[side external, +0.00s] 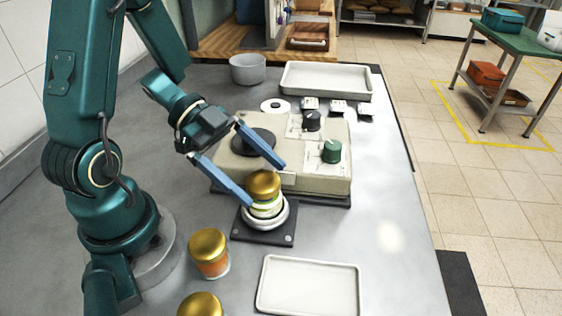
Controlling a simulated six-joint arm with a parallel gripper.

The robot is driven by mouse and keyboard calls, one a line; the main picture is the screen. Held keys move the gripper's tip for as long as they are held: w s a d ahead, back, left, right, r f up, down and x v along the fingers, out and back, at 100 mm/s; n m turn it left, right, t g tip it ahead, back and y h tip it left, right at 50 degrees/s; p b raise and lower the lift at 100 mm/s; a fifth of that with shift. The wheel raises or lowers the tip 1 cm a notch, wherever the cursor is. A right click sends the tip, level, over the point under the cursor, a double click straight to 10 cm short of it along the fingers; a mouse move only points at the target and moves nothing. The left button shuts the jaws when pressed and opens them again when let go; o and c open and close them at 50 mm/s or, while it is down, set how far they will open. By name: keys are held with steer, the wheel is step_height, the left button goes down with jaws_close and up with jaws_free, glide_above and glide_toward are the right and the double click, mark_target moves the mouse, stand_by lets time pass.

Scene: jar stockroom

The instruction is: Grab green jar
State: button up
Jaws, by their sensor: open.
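A jar with a gold lid and a pale body with a green band (266,208) stands upright on a round metal holder on a dark square plate (250,234). My gripper (267,181) has its two long blue fingers spread wide, with nothing held. One fingertip is to the left of the jar's lid and the other is behind it to the upper right. I cannot tell whether either finger touches the jar. The lower part of the jar is hidden by the holder's rim.
A jar with orange contents (210,262) and another gold-lidded jar (200,306), cut off by the frame, stand at front left. A beige machine with knobs (315,180) is right behind the holder. An empty white tray (308,287) lies in front; another tray (326,80) and a grey bowl (248,70) are behind.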

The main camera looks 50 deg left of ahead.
mark_target(266, 182)
steer(key=shift+a+f, duration=0.15)
steer(key=shift+f, duration=0.05)
steer(key=shift+w+n, duration=0.15)
steer(key=shift+n, duration=0.15)
steer(key=shift+x, duration=2.5)
jaws_close()
steer(key=shift+r, duration=0.1)
